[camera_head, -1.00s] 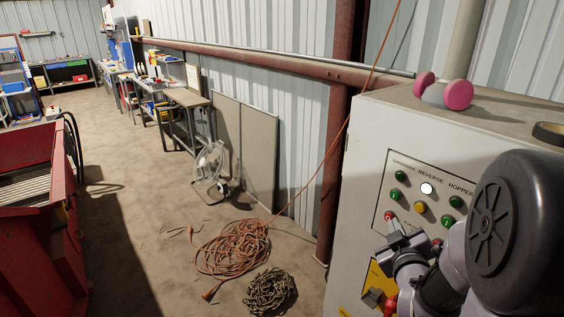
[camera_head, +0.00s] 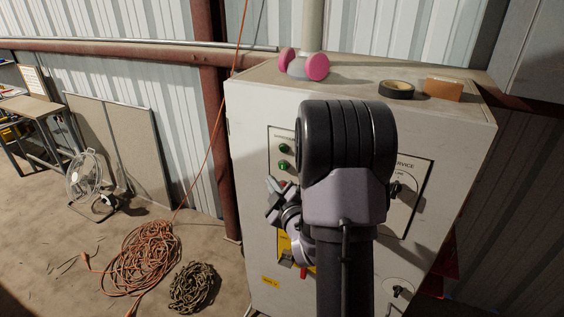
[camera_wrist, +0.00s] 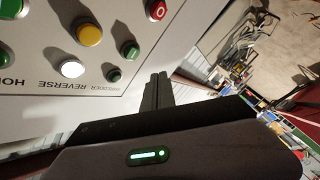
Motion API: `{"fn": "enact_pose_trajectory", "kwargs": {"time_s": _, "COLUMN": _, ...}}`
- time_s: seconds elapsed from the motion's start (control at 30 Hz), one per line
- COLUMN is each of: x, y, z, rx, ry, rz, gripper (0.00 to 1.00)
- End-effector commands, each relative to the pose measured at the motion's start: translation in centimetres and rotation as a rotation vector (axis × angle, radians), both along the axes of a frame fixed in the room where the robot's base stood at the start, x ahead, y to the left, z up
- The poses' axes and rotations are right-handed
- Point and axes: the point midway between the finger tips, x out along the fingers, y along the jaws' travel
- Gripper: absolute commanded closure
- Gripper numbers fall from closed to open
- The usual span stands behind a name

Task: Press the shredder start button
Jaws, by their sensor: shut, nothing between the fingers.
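The grey control panel (camera_head: 283,140) is on the front of a tall cabinet, partly hidden by my arm in the head view. Its SHREDDER column has a small dark green lamp or button (camera_wrist: 115,75), a larger green button (camera_wrist: 130,50) and a red button (camera_wrist: 157,11) in the wrist view, where the labels are upside down. The two green ones show in the head view (camera_head: 284,157). My gripper (camera_head: 270,183) is shut and empty, just left of the panel's lower part. In the wrist view its fingertips (camera_wrist: 158,78) are beside the SHREDDER column, apart from the buttons.
A lit white lamp (camera_wrist: 72,69) and a yellow button (camera_wrist: 90,35) form the REVERSE column. On the cabinet top are pink-filtered respirator (camera_head: 304,65), tape roll (camera_head: 396,90) and an orange block (camera_head: 443,89). Orange cable (camera_head: 148,255) and chain (camera_head: 195,287) lie on the floor.

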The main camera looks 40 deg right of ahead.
Motion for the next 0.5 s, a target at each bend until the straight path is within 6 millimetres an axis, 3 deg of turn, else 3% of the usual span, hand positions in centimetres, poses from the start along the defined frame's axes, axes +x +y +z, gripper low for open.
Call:
{"fn": "enact_pose_trajectory", "kwargs": {"time_s": 0.2, "x": 1.1, "y": -2.7, "z": -0.1, "rx": 0.001, "ry": -0.001, "rz": -0.001, "gripper": 1.00}}
{"fn": "enact_pose_trajectory", "kwargs": {"time_s": 0.5, "x": 1.6, "y": -4.0, "z": 0.0, "rx": 0.001, "ry": 0.000, "rz": 0.000, "gripper": 1.00}}
